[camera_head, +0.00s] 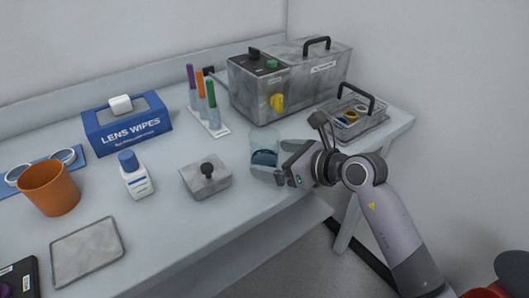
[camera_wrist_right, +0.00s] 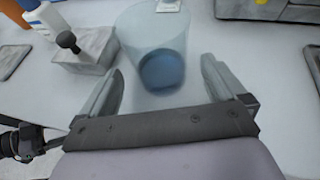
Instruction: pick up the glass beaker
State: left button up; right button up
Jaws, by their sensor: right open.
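The glass beaker (camera_head: 264,147) is clear and stands upright near the table's front right edge, with something dark blue in its lower part. In the right wrist view the beaker (camera_wrist_right: 150,30) is just ahead of the fingers, and the blue shows as a round patch near its base. My right gripper (camera_head: 268,175) is open at the near side of the beaker. In the right wrist view its two fingers (camera_wrist_right: 160,85) are spread, with the beaker's near lower part between or just beyond their tips; contact cannot be told. My left gripper is not clearly seen.
A grey block with a black knob (camera_head: 207,180) sits left of the beaker. A rack of coloured tubes (camera_head: 209,122) and a large grey instrument (camera_head: 290,85) stand behind. A clear basket (camera_head: 352,125) is at the right. A white bottle (camera_head: 135,180) stands further left.

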aim_at(265, 154)
jog(key=shift+x, duration=1.95)
jog(key=shift+r, duration=0.1)
jog(key=c, duration=1.1)
jog(key=shift+c, duration=0.2)
jog(key=shift+r, duration=0.15)
